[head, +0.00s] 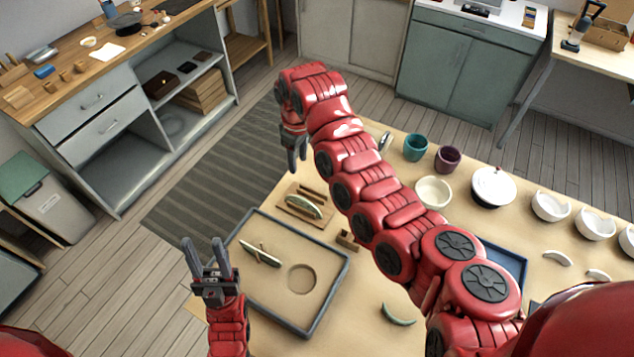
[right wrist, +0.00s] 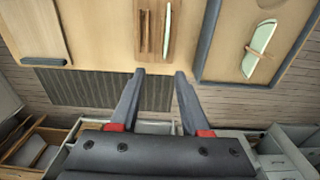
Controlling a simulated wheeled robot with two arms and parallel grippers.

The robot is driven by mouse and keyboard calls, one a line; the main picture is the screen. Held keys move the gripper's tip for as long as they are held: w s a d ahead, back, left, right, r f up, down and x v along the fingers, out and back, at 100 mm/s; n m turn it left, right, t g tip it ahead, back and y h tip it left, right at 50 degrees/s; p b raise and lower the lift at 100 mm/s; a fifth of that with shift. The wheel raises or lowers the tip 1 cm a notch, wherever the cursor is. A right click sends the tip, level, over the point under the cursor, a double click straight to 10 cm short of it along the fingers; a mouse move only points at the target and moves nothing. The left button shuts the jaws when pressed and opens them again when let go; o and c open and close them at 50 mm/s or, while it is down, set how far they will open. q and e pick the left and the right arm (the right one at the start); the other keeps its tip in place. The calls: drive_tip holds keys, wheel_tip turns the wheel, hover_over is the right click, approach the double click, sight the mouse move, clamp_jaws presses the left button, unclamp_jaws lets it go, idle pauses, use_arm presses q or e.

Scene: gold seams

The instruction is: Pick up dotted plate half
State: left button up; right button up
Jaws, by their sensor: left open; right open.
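One pale green plate half (head: 304,206) stands on edge in a slotted wooden rack (head: 290,212). It also shows edge-on in the right wrist view (right wrist: 167,28). Another pale green half (head: 262,254) lies in the dark-rimmed tray, with a small wooden stick across it; the right wrist view shows it too (right wrist: 262,38). Dots cannot be made out on either. My right gripper (head: 293,168) is open and empty, beyond the rack near the table edge; its fingertips point toward the rack in the right wrist view. My left gripper (head: 207,244) is open and empty beside the tray's left side.
The tray (head: 338,282) has a round recess. A curved green piece (head: 398,316) lies to its right. A small wooden block (head: 347,240) stands beside the tray. Cups (head: 415,148), a cream bowl (head: 433,192) and white bowls (head: 550,206) stand beyond my right arm, which hides part of the table.

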drive_tip(key=b, duration=0.2)
hover_over(302, 198)
wheel_tip(302, 198, down, 7)
drive_tip(key=shift+r, duration=0.15)
wheel_tip(302, 198, down, 2)
drive_tip(key=shift+f+p, duration=0.2)
drive_tip(key=shift+p, duration=1.05)
drive_tip(key=shift+f, duration=0.9)
drive_tip(key=shift+f+p, duration=0.7)
drive_tip(key=shift+p, duration=0.3)
drive_tip(key=shift+f, duration=0.7)
drive_tip(key=shift+f+b, duration=0.4)
drive_tip(key=shift+f, duration=0.85)
